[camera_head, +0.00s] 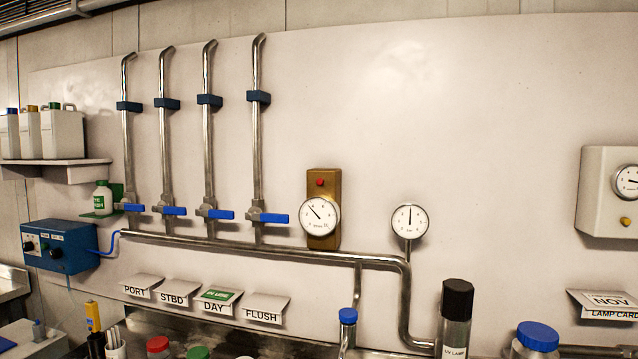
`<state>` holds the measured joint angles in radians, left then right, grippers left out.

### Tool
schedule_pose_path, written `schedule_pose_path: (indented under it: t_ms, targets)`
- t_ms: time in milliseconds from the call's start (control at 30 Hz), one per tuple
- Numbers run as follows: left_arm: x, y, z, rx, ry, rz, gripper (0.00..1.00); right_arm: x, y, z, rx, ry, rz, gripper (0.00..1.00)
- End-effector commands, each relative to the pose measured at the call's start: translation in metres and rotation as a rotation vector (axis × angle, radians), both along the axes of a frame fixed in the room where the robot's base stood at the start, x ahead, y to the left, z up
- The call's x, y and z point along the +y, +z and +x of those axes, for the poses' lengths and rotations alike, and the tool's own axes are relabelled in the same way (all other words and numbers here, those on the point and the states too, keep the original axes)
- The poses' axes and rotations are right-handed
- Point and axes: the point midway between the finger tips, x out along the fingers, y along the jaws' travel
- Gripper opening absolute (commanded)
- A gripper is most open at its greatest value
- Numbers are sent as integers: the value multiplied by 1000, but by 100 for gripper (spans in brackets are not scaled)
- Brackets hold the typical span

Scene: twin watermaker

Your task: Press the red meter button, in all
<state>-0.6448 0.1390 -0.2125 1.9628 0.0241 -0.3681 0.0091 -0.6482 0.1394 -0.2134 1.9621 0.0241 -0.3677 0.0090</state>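The red meter button (320,182) is a small round red knob. It sits near the top of an upright brass-coloured plate (323,239) on the white wall panel, in the middle of the head view. A round white dial gauge (319,215) is on the same plate just below the button, its needle pointing to the upper left. Nothing covers the button. Neither of my grippers shows in the head view.
Several steel pipes with blue-handled valves (274,218) stand left of the meter. A second gauge (409,220) is to its right. A dark-capped cylinder (455,318) and a blue-capped container (537,338) stand below. The wall in front of the button is unobstructed.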

Motion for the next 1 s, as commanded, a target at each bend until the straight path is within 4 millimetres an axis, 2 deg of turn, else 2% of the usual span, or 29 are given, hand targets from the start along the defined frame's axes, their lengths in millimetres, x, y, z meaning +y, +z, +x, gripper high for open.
schedule_pose_path:
  t_ms: [33,100,133,1000]
  targets:
    - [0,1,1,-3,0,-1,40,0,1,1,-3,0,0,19]
    - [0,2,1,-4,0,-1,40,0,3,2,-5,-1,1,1]
    - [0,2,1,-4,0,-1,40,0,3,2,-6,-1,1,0]
    - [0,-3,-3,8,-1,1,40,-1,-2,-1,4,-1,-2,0]
